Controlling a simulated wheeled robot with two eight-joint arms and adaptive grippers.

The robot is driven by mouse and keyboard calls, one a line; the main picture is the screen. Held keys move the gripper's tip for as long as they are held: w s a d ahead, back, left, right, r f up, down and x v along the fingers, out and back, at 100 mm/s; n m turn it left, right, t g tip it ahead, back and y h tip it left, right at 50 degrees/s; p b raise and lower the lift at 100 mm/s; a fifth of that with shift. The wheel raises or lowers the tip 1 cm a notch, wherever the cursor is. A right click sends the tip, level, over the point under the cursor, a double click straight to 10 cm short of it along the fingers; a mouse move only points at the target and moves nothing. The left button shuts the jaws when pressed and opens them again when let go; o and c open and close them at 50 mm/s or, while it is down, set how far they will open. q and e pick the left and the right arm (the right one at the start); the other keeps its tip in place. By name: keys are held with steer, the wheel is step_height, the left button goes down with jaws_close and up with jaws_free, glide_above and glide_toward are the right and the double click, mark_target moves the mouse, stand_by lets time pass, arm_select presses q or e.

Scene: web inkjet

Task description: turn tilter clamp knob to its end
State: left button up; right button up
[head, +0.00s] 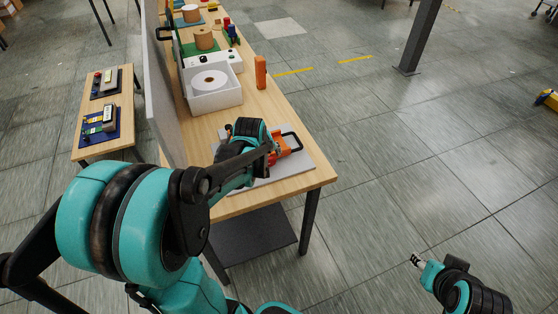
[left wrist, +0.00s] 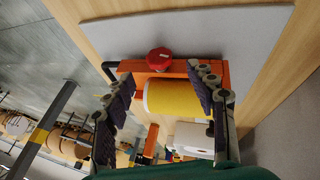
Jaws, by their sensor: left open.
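A red round knob (left wrist: 160,60) sits at the top edge of an orange device (left wrist: 155,80) in the left wrist view; it looks like the clamp knob. A yellow roller (left wrist: 180,98) lies below it. My left gripper (left wrist: 161,77) is open, its dark padded fingers spread to either side, with the knob just beyond the fingertips and roughly between them. I cannot tell whether they touch anything. In the head view my left arm hides much of the orange device (head: 281,152) and the knob cannot be made out. My right gripper (head: 417,262) hangs over the floor, away from the table.
The device stands on a grey plate (left wrist: 215,22) at the near end of the wooden table (head: 300,178). Behind it are a white box with a roll (head: 215,101) and an orange block (head: 260,73). A grey panel (head: 166,90) runs along the left side.

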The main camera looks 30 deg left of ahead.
mark_target(269, 160)
arm_select(q)
steer(key=b+x, duration=0.3)
steer(key=x, duration=0.4)
steer(key=shift+w+f, duration=0.1)
steer(key=c, duration=1.2)
